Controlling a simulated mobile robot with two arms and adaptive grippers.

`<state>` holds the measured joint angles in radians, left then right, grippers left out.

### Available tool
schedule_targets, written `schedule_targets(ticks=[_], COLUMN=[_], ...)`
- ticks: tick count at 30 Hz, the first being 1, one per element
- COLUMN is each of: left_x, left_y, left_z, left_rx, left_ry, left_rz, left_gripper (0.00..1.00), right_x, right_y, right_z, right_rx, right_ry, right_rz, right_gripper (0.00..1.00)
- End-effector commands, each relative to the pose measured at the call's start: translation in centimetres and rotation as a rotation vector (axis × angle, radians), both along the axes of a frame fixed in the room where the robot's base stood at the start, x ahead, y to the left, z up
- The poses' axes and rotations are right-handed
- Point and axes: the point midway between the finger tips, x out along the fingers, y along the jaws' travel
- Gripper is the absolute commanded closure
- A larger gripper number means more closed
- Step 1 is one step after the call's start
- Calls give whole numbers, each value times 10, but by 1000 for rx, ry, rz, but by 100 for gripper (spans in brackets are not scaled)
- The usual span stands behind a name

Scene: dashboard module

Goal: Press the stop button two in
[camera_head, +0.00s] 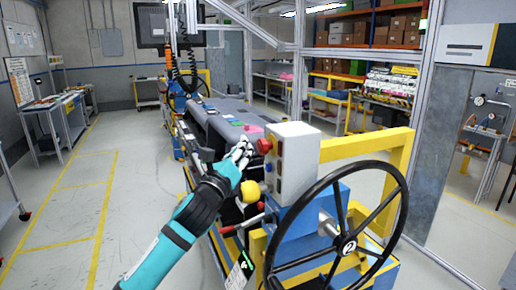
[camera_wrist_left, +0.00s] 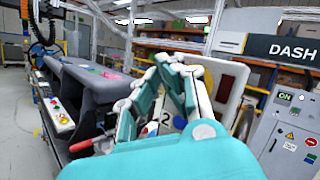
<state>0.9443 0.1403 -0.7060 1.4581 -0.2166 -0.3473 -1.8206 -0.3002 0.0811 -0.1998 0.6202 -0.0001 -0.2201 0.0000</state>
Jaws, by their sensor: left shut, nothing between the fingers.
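A red stop button (camera_head: 264,146) sticks out from the left face of a white control box (camera_head: 296,160), beside the wheel marked 2. Smaller buttons run down the box's front below its top. My left gripper (camera_head: 246,146) is shut and empty, its fingertips just left of the red button. I cannot tell whether they touch it. In the left wrist view my left gripper (camera_wrist_left: 172,62) points up and away, and its fingers cover part of the white box (camera_wrist_left: 236,80). The red button is not clear there. My right gripper is not in view.
A black handwheel (camera_head: 346,247) marked 2 stands in front of the box, with a yellow frame (camera_head: 402,150) behind. A yellow knob (camera_head: 250,191) and a red-tipped lever (camera_head: 226,230) sit close to my left arm. The grey dashboard (camera_head: 222,122) lies beyond. Open floor is at left.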

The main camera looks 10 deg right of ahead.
Motion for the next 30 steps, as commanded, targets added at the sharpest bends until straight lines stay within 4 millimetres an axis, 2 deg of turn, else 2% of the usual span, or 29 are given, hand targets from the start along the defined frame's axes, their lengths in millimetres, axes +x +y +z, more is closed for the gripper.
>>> schedule_targets(ticks=[7,30], left_x=[2,4], left_y=[-8,-12], left_z=[1,0], left_rx=[1,-1], left_ry=[-1,0], left_rz=[-1,-1], left_gripper=[100,100], right_x=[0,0], right_y=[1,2], right_z=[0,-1], right_rx=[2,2], right_ry=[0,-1], right_rz=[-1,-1], right_gripper=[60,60])
